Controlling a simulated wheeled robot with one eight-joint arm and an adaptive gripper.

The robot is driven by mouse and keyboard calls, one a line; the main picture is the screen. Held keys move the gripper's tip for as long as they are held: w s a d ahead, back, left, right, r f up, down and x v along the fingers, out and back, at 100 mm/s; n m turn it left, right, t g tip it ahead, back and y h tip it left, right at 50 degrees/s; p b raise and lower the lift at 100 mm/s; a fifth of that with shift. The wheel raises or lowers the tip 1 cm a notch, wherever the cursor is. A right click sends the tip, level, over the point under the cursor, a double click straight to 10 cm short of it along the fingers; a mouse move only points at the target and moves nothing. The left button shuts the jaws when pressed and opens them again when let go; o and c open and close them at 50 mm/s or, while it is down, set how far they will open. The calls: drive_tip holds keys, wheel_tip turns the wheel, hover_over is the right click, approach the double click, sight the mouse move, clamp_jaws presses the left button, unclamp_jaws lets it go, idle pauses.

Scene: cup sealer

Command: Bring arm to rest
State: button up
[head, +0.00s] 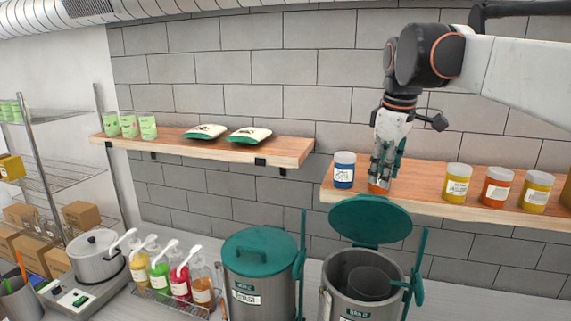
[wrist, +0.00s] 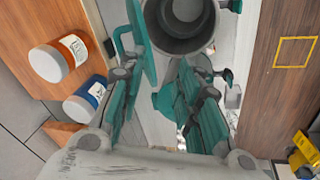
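My gripper (head: 384,172) hangs pointing down in front of the right shelf (head: 420,190), over the raised teal lid (head: 370,220) of an open grey bin (head: 350,290). In the wrist view my gripper (wrist: 162,80) has its two teal-padded fingers spread apart, with nothing visible held between them. An orange-labelled jar (head: 379,187) is mostly hidden behind the fingers in the head view. It shows whole in the wrist view (wrist: 58,58), left of the fingers, beside a blue jar (wrist: 86,100). The blue jar (head: 344,170) stands left of my gripper in the head view.
More jars (head: 497,187) stand along the right shelf. A second bin (head: 260,285) has its teal lid closed. The left shelf (head: 290,150) holds green cups (head: 130,126) and two bags (head: 249,135). Pump bottles (head: 180,278) and a pot (head: 95,258) stand at lower left.

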drive_tip(key=s+a+f+m+t, duration=0.15)
drive_tip(key=s+f+m, duration=0.35)
drive_tip(key=s+f, duration=0.7)
drive_tip(key=s+a+f+m+t, duration=0.1)
drive_tip(key=s+f+m+t, duration=0.3)
drive_tip(key=s+f, duration=0.8)
wheel_tip(320, 180, down, 34)
drive_tip(key=s+g+b, duration=0.1)
drive_tip(key=s+b, duration=0.1)
drive_tip(key=b, duration=3.5)
drive_tip(key=shift+f+m, duration=0.2)
drive_tip(key=shift+m, duration=0.2)
